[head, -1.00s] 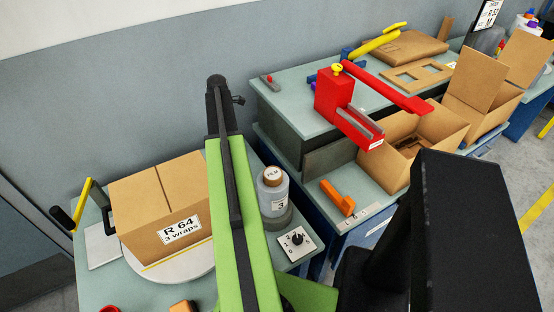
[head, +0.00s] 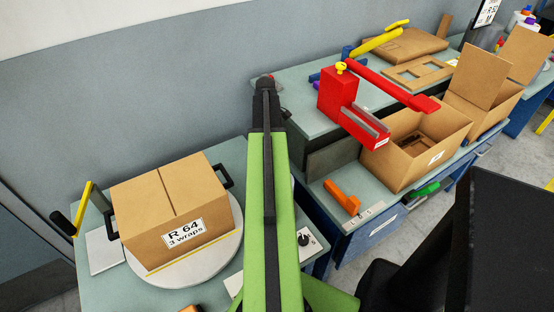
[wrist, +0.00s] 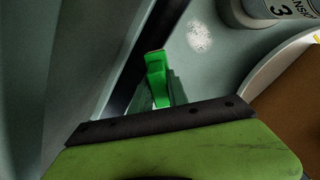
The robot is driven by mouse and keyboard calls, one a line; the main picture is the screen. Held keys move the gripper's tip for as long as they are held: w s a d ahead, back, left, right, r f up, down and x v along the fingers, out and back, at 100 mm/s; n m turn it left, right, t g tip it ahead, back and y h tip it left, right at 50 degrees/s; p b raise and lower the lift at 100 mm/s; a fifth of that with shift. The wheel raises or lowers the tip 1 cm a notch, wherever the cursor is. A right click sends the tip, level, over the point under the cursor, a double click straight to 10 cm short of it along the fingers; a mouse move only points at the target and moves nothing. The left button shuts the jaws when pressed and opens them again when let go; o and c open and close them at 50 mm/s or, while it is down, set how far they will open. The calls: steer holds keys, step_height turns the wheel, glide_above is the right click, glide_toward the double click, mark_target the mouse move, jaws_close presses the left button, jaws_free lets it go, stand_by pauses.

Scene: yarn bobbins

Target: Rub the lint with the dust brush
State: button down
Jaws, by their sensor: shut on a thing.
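In the wrist view my gripper (wrist: 165,92) is shut on a bright green piece, which I take to be the dust brush (wrist: 156,68). Only its green end shows; any bristles are hidden. The lint (wrist: 199,35) is a pale, speckled round patch on the grey-green surface, above and to the right of the brush in the wrist view. The brush is apart from it in the picture; its height over the surface is unclear. In the head view my arm hides the gripper, the brush and the lint.
A carton labelled R 64 (head: 175,205) sits on a round white turntable (head: 215,262) at left. To the right are a red device (head: 345,105), an orange block (head: 342,197) and an open carton (head: 415,150).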

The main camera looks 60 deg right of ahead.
steer(key=s+a+f+m+b, duration=0.1)
steer(key=s+a+m, duration=0.4)
steer(key=m, duration=1.2)
steer(key=shift+s+a+f+m, duration=0.3)
steer(key=shift+s+m, duration=0.1)
steer(key=shift+s, duration=0.6)
